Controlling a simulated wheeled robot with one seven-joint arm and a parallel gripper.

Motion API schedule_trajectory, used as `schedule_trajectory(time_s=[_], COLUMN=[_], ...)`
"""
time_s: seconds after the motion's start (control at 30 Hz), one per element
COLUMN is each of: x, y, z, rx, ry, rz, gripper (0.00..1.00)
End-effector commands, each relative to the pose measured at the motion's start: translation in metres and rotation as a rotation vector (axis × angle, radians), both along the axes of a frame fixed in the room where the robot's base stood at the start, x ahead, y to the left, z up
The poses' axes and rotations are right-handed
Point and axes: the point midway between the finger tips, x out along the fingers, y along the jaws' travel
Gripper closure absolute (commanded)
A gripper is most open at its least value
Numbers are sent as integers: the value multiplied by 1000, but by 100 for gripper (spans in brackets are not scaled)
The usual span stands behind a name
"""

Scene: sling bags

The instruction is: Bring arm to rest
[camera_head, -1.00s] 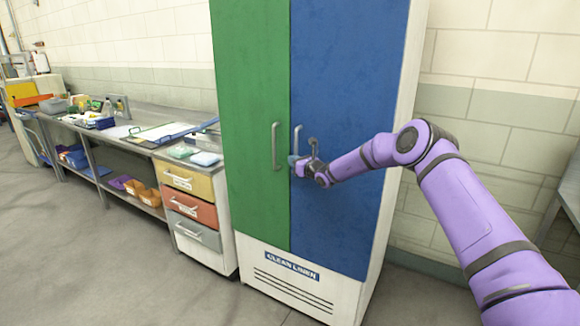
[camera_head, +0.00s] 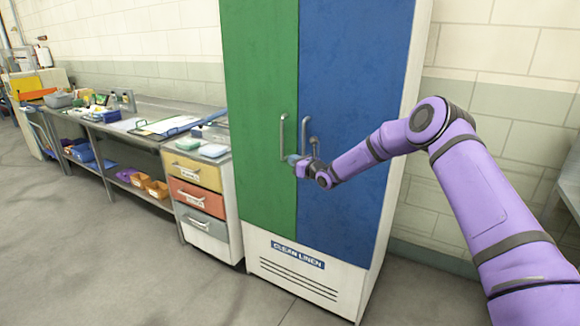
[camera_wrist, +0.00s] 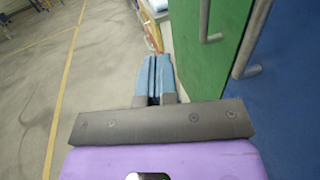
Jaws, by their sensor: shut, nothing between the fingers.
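My purple arm (camera_head: 480,190) reaches in from the right in the head view, bent at the elbow. My gripper (camera_head: 292,158) is in front of the cabinet, near the door handles. In the wrist view the two blue fingers of my gripper (camera_wrist: 155,75) are together with nothing between them. The green door (camera_head: 258,110) and the blue door (camera_head: 350,90) of the cabinet both look shut. In the wrist view the handles stand to the right of the fingers, apart from them.
A drawer unit (camera_head: 205,200) with yellow, red and grey drawers stands left of the cabinet. A long metal workbench (camera_head: 115,127) with trays and bins runs further left. The floor (camera_head: 90,260) in front is clear. A grey table edge (camera_head: 572,185) shows at the far right.

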Motion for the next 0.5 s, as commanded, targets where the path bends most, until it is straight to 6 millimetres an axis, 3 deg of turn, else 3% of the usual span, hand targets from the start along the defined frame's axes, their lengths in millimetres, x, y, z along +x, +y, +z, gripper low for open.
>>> schedule_trajectory(time_s=[0.2, 0.37, 0.5], x=[-28, -38, -49], y=[13, 17, 24], z=[1, 2, 24], rx=[0, -3, -50], ry=[1, -3, -47], rz=[1, 3, 49], gripper=[100, 100, 100])
